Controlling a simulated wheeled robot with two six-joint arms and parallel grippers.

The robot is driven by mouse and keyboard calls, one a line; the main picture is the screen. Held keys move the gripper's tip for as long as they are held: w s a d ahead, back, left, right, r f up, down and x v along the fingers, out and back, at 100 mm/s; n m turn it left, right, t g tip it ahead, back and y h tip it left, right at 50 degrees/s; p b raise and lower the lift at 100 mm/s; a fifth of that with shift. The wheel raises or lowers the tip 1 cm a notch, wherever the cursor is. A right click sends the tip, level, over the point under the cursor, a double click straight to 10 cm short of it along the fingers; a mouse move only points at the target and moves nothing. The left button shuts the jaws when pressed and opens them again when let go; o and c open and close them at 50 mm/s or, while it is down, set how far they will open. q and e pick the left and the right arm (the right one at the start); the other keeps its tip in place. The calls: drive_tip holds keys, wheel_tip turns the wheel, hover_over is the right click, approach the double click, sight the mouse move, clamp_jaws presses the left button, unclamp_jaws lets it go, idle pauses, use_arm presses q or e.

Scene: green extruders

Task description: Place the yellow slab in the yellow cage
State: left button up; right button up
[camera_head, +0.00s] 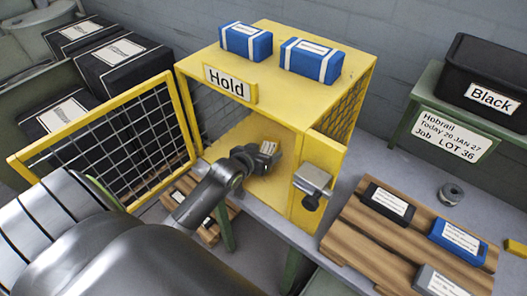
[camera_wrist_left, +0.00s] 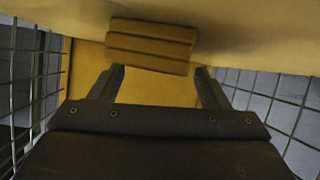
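The yellow cage (camera_head: 318,120) stands with its mesh door (camera_head: 110,140) swung open to the left. My left arm reaches in through the front opening. My left gripper (camera_wrist_left: 158,72) is open inside the cage, its two fingers apart. Just beyond the fingertips is a yellow grooved slab (camera_wrist_left: 152,45), with nothing visibly clamped; whether a fingertip touches it I cannot tell. My right gripper is not in view.
Two blue boxes (camera_head: 246,41) lie on the cage top. A latch (camera_head: 313,181) sits on the front post. At right are a wooden pallet (camera_head: 365,240) with labelled blocks, a grey ring (camera_head: 451,193), a yellow piece (camera_head: 516,248) and a black bin (camera_head: 487,80).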

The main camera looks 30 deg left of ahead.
use_arm(q)
drive_tip(key=shift+o, duration=0.6)
drive_tip(key=shift+s+r, duration=0.1)
drive_tip(key=shift+r, duration=0.1)
drive_tip(key=v, duration=1.1)
drive_tip(key=shift+s+r, duration=0.25)
drive_tip(key=shift+s, duration=0.05)
drive_tip(key=shift+s+f, duration=0.1)
